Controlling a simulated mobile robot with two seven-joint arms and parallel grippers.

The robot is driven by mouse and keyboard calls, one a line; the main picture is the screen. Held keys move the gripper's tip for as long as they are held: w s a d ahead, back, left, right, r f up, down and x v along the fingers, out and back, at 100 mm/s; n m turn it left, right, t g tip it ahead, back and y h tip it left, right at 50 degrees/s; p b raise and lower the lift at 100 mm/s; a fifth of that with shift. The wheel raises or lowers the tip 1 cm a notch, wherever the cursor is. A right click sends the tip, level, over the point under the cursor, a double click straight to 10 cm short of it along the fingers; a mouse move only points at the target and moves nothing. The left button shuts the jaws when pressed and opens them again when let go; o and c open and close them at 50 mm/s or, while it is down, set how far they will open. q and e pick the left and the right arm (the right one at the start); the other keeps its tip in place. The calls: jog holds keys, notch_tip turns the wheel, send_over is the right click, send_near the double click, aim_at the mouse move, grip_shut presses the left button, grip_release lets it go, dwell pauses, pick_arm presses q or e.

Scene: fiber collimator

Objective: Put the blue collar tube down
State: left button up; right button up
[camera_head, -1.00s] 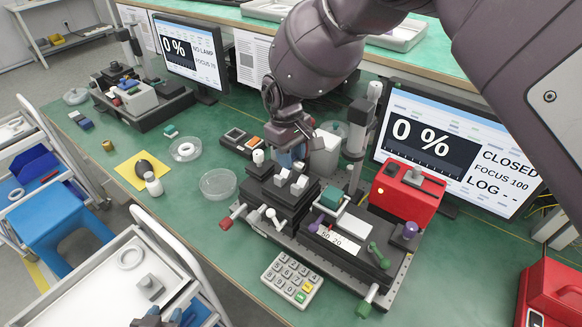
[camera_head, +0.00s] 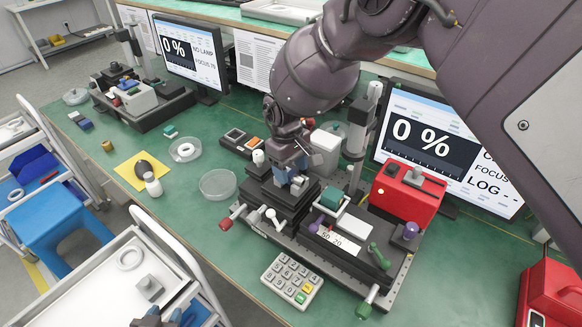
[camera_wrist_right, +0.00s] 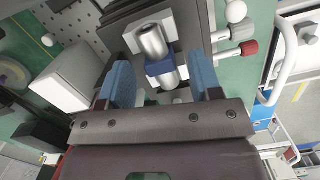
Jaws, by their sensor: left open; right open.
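The blue collar tube (camera_wrist_right: 153,43) is a silver cylinder with a blue collar, seen in the right wrist view. It lies between pale grey holder blocks on a dark stepped stage (camera_head: 281,203). My right gripper (camera_wrist_right: 164,84) is open, with a blue finger on each side of the tube and a visible gap to it. In the head view my right gripper (camera_head: 293,178) is over the stage, and I cannot make out the tube there. My left gripper (camera_head: 166,317) is open at the bottom edge, partly cut off, over the white cart.
A red box (camera_head: 405,197) and a monitor (camera_head: 440,150) stand right of the stage. A keypad (camera_head: 292,276) lies in front. A glass dish (camera_head: 218,184) and a yellow mat (camera_head: 138,172) are to the left. Green bench is free between dish and keypad.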

notch_tip(320, 180, up, 12)
jog(key=w+a, duration=0.1)
dwell(0.5)
jog(key=shift+f, duration=0.1)
